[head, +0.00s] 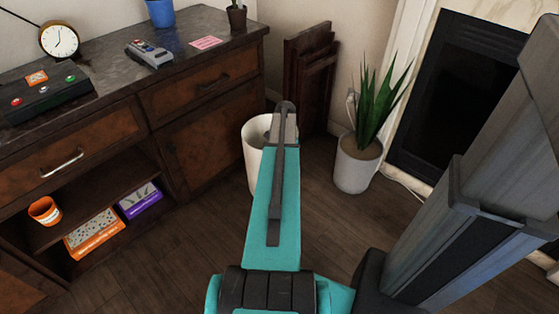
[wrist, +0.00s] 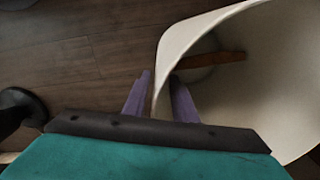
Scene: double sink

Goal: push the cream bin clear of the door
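The cream bin (head: 252,165) stands upright on the floor, close in front of the right end of the dark wood cabinet's lower door (head: 205,145). My arm hides much of the bin in the head view. In the wrist view the bin (wrist: 240,110) fills the right side, its open mouth toward the camera. My gripper (wrist: 160,88) has its two purple fingers apart, with the bin's rim between them: one finger outside the wall, one inside. I cannot tell whether either finger touches the wall. In the head view the fingers are hidden behind my arm.
A potted plant (head: 357,165) stands right of the bin, and dark wooden boards (head: 310,75) lean on the wall behind. A brown strip (wrist: 210,60) shows inside the bin. Open wooden floor (head: 175,255) lies in front of the cabinet.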

